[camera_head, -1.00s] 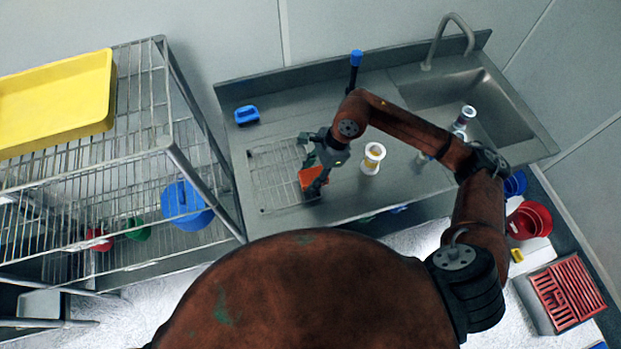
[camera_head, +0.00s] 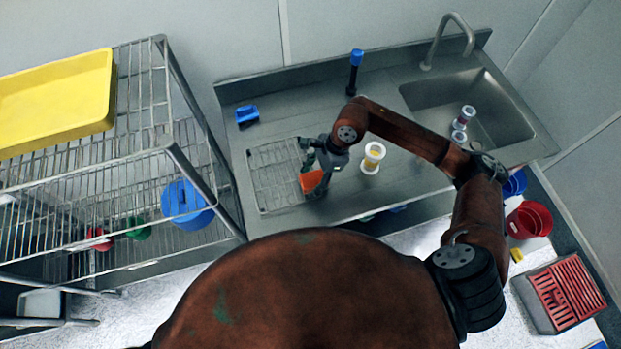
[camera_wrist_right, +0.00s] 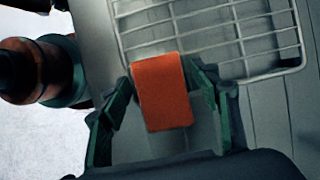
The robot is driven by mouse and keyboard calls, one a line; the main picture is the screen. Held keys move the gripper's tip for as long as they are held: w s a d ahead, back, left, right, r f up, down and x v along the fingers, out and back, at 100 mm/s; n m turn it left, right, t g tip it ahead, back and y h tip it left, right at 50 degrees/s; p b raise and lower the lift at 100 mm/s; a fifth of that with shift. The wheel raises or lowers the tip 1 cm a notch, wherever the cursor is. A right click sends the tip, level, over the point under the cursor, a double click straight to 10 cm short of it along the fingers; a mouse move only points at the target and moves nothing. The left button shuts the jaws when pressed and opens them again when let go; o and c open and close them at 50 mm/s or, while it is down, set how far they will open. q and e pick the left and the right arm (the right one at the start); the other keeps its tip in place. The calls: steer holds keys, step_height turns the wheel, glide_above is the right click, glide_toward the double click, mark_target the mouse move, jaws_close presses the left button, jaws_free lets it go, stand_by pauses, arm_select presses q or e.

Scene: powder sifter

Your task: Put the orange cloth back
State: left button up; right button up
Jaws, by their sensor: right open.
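The orange cloth (camera_head: 311,182) is a small folded block at the right edge of the wire rack on the steel counter. In the right wrist view the cloth (camera_wrist_right: 162,93) lies between my gripper's fingers, with its far end by the rack's edge. My right gripper (camera_head: 316,168) is over the cloth, its fingers on either side. In the wrist view the right gripper (camera_wrist_right: 160,100) is open, with a visible gap between the cloth and the right finger. My left gripper is not in view.
The wire rack (camera_head: 272,178) is empty of other things. A white sieve-like cylinder (camera_head: 372,158) stands close to the right of my gripper. A blue brush (camera_head: 247,116), a blue-topped tool (camera_head: 355,72) and the sink (camera_head: 460,105) are farther off. A wire shelf (camera_head: 150,150) stands left.

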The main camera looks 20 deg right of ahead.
steer(key=v, duration=1.2)
steer(key=shift+r+b, duration=0.2)
steer(key=shift+b, duration=0.15)
